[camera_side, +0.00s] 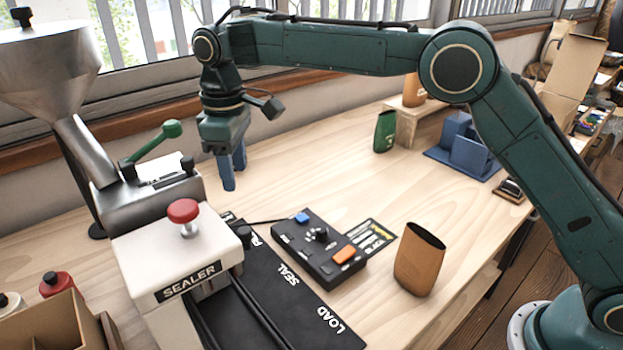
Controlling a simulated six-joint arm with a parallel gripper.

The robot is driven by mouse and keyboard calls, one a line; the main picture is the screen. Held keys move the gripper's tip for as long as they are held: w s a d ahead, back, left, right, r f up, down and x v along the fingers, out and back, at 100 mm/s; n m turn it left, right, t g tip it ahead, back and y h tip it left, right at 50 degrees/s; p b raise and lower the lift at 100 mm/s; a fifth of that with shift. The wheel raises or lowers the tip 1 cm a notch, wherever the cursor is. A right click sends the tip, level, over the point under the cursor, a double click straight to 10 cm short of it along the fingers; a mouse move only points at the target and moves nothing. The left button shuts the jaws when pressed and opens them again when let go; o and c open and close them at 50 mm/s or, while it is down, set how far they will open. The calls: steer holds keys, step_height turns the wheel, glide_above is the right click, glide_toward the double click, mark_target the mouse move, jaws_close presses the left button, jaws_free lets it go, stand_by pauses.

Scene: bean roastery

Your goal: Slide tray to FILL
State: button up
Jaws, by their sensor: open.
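A black track (268,290) runs beside the sealer, with white lettering SEAL and LOAD. A third label at its far end is partly hidden, so I cannot read it as FILL for certain. I cannot make out a separate tray on the track; the sealer may hide it. The white sealer (150,258) with a red knob (183,211) stands along the track's left side. My gripper (232,172) points down with blue fingers, open and empty, above the table behind the track's far end. It appears apart from everything.
A steel hopper with a green-handled lever (152,142) stands left of my gripper. A control box (318,250) with blue and orange buttons lies right of the track. A brown open bag (419,262) stands front right. A green bag (384,131) stands farther back. The table's middle is clear.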

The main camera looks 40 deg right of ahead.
mark_target(245, 230)
steer(key=shift+w+d+f+m, duration=0.1)
steer(key=shift+d+m, duration=0.05)
steer(key=shift+m, duration=0.75)
steer(key=shift+w+d+f+m, duration=0.1)
steer(key=shift+d+m, duration=0.05)
steer(key=shift+m, duration=0.75)
steer(key=shift+s, duration=0.1)
steer(key=shift+f, duration=0.2)
steer(key=f, duration=1.3)
steer(key=shift+s+a+f, duration=0.1)
steer(key=shift+a+f, duration=0.1)
steer(key=shift+f, duration=0.05)
jaws_close()
